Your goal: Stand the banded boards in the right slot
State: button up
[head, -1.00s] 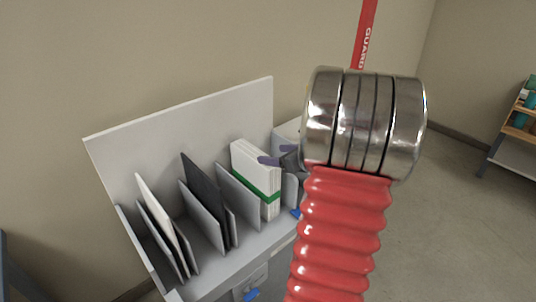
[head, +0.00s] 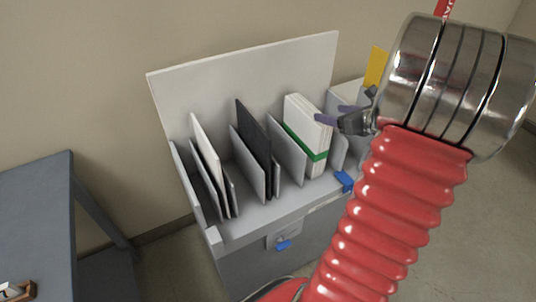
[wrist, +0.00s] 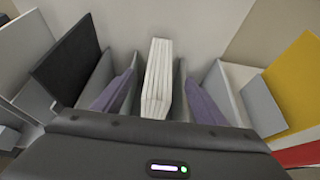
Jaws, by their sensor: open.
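The banded boards (head: 306,122) are a white stack with a green band. They stand upright, leaning slightly, in the right slot of the grey rack (head: 285,203), between grey dividers. My gripper (head: 340,120) is at the upper right edge of the stack, with its purple fingers apart. In the wrist view, the boards (wrist: 158,75) rise between the two spread fingers of my gripper (wrist: 158,97), with a visible gap on each side. The band is hidden there, and so is the foot of the stack.
The rack's other slots hold a black panel (head: 252,140) in the middle and a white panel (head: 205,145) at left. A yellow sheet (head: 376,67) stands behind at right. A blue-grey table (head: 45,210) is at left. Open floor lies between table and rack.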

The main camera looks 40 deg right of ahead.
jog(key=w+a+r+n+g+y, duration=0.1)
jog(key=a+r+n+g+y, duration=0.15)
jog(key=a+n, duration=0.85)
jog(key=w+a+r+n+g+y, duration=0.25)
jog(key=a+n, duration=0.25)
jog(key=a, duration=1.2)
jog(key=s+a+r+n+g+h, duration=0.1)
jog(key=s+a+n+g+h, duration=0.1)
jog(key=s+a+n, duration=1.3)
jog(key=n+h, duration=0.1)
jog(key=n, duration=0.5)
jog(key=shift+s+h, duration=0.3)
jog(key=shift+s, duration=0.1)
jog(key=shift+c, duration=0.4)
